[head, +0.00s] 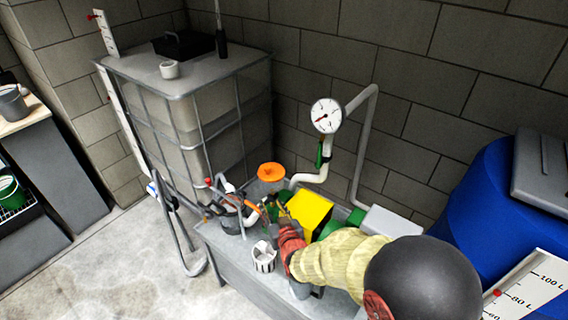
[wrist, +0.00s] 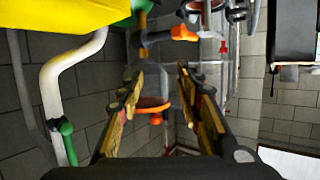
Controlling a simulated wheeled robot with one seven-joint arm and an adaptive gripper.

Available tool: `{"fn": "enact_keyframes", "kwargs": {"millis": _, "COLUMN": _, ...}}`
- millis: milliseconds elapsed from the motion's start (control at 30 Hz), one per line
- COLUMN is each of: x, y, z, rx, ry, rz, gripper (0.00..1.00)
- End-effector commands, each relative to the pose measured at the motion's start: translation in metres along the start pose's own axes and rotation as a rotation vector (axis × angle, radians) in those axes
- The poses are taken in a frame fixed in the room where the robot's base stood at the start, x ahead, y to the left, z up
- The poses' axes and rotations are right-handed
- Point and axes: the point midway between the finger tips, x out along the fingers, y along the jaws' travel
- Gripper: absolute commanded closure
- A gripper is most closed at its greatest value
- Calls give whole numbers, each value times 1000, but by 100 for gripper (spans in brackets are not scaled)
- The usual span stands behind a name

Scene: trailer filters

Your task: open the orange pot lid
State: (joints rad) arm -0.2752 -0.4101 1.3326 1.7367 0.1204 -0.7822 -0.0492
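The orange pot lid (head: 271,172) is a round disc, seen in the head view beyond my gripper, near the bent white pipe. In the wrist view the lid (wrist: 152,103) shows edge-on between my fingers, with a small knob below it and its left part behind the left finger. My gripper (wrist: 160,78) is open, with a clear gap between the fingers and nothing held. In the head view my gripper (head: 272,214) is small and partly lost among the pipes. I cannot tell how far the lid is from the fingertips, and no contact shows.
A yellow box (head: 308,208) and green parts stand right beside my gripper. A white pipe (head: 312,178) with a gauge (head: 326,115) rises behind. A caged tank (head: 190,110) is at the left back, a blue barrel (head: 490,220) at right. A striped cup (head: 263,257) stands in front.

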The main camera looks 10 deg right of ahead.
Motion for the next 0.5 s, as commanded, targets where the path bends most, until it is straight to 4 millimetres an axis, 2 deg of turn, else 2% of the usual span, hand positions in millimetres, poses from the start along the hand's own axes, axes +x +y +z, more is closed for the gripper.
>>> {"fn": "enact_keyframes", "kwargs": {"millis": 33, "x": 2, "y": 1, "z": -24, "rx": 1, "ry": 78, "rz": 5, "gripper": 65}}
{"fn": "enact_keyframes", "kwargs": {"millis": 100, "x": 1, "y": 2, "z": -52, "rx": 1, "ry": 172, "rz": 12, "gripper": 65}}
{"fn": "enact_keyframes", "kwargs": {"millis": 200, "x": -3, "y": 4, "z": -74, "rx": -1, "ry": 254, "rz": 20, "gripper": 65}}
{"fn": "enact_keyframes", "kwargs": {"millis": 367, "x": -5, "y": 6, "z": -89, "rx": -4, "ry": 310, "rz": 24, "gripper": 65}}
{"fn": "enact_keyframes", "kwargs": {"millis": 500, "x": 8, "y": 6, "z": -93, "rx": -6, "ry": 313, "rz": 24, "gripper": 65}}
